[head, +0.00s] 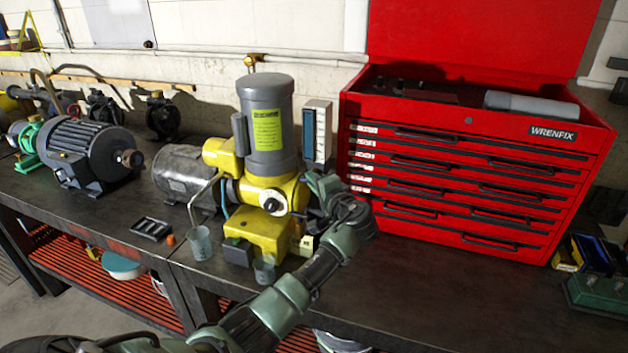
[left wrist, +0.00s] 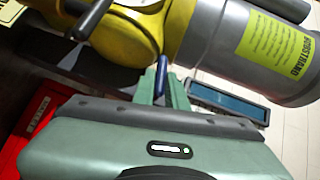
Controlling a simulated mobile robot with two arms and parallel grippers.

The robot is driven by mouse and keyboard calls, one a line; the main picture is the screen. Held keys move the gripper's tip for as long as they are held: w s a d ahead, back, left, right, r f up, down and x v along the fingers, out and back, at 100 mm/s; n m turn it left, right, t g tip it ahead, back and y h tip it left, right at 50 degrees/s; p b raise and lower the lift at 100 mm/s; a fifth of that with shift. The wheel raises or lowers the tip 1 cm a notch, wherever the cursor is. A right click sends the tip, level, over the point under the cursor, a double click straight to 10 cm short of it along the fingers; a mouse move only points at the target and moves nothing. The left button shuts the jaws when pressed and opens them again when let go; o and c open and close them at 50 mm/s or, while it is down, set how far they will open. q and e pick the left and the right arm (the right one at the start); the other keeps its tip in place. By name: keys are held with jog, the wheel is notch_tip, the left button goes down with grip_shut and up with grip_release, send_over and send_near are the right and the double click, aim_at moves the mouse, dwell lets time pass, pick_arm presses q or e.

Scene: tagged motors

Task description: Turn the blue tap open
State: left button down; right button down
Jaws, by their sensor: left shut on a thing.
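A yellow pump (head: 272,195) with a grey cylinder (head: 266,125) on top stands on the dark bench. My left gripper (head: 312,188) reaches to its right side, just below the gauge panel. In the left wrist view the blue tap handle (left wrist: 162,72) shows as a narrow blue bar between the green fingers of my left gripper (left wrist: 163,88), which are shut on it. The handle lies close to the yellow pump body (left wrist: 125,35). In the head view my gripper hides the tap. My right gripper is not in view.
A red tool chest (head: 470,150) stands close to the right of my gripper. A narrow gauge panel (head: 317,133) rises just behind it. Clear cups (head: 200,243) and a black tray (head: 151,228) sit near the bench front.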

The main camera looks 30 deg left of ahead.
pick_arm(q)
jog(key=shift+s+a+r+n+h+p, duration=0.1)
jog(key=shift+a+r+n+h+p, duration=0.15)
jog(key=shift+n+h+p, duration=1.3)
jog(key=shift+s+a+r+n+h+p, duration=0.1)
jog(key=shift+a+r+n+h+p, duration=0.15)
jog(key=shift+n+h+p, duration=1.25)
jog(key=shift+a+r+n+h+p, duration=0.15)
jog(key=shift+a+n+h+p, duration=0.25)
jog(key=shift+h, duration=2.05)
jog(key=shift+d, duration=0.1)
jog(key=c, duration=1.4)
grip_release()
jog(key=shift+c, duration=0.2)
jog(key=b+v, duration=0.2)
jog(key=v, duration=0.5)
jog(key=shift+s+r, duration=0.25)
